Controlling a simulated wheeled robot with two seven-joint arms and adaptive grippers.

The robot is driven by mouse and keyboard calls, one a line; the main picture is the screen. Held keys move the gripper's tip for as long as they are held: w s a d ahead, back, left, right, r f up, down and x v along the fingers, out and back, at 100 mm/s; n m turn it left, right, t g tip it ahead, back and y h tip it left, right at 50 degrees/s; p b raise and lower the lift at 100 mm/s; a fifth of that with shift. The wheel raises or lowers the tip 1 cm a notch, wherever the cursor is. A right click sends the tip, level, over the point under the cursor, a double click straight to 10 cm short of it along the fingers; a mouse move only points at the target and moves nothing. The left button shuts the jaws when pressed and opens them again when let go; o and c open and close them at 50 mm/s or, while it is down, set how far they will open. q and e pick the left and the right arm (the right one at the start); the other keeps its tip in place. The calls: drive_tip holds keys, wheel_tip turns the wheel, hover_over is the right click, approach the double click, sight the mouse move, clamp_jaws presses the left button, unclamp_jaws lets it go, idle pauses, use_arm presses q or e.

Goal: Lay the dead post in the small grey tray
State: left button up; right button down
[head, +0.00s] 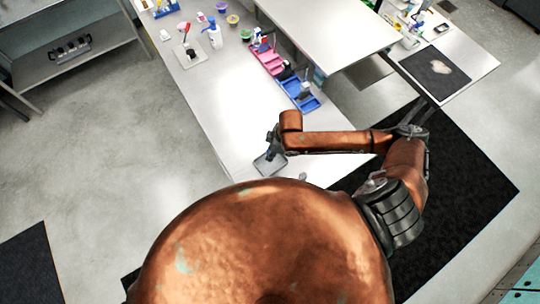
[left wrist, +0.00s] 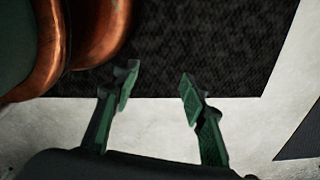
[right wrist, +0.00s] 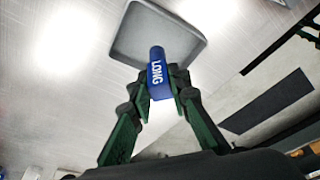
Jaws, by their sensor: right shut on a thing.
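In the head view my right gripper (head: 274,143) is at the upper edge of the tray (head: 264,168), near the table's front corner. My left gripper (left wrist: 153,97) is open and empty above the floor in the left wrist view.
The white table (head: 215,105) is clear left of the tray. Pink (head: 266,60) and blue (head: 300,93) bins with items stand farther back, with a spray bottle (head: 214,36) to the left. A black mat (head: 465,185) covers the floor at right.

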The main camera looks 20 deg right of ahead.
drive_tip(key=shift+d+b+x, duration=0.1)
drive_tip(key=shift+b+x, duration=0.5)
drive_tip(key=shift+d+b+x, duration=0.15)
drive_tip(key=shift+b+x, duration=0.4)
drive_tip(key=shift+x, duration=0.05)
drive_tip(key=shift+s+f+b, duration=0.2)
drive_tip(key=shift+f+b, duration=0.05)
drive_tip(key=shift+b, duration=0.05)
drive_tip(key=shift+r, duration=0.1)
use_arm(q)
drive_tip(key=f, duration=0.1)
drive_tip(key=w+f, duration=0.2)
drive_tip(key=shift+f, duration=0.3)
use_arm(e)
drive_tip(key=c, duration=2.2)
unclamp_jaws()
drive_tip(key=o, duration=0.4)
drive_tip(key=shift+c, duration=0.2)
use_arm(q)
drive_tip(key=shift+s, duration=0.5)
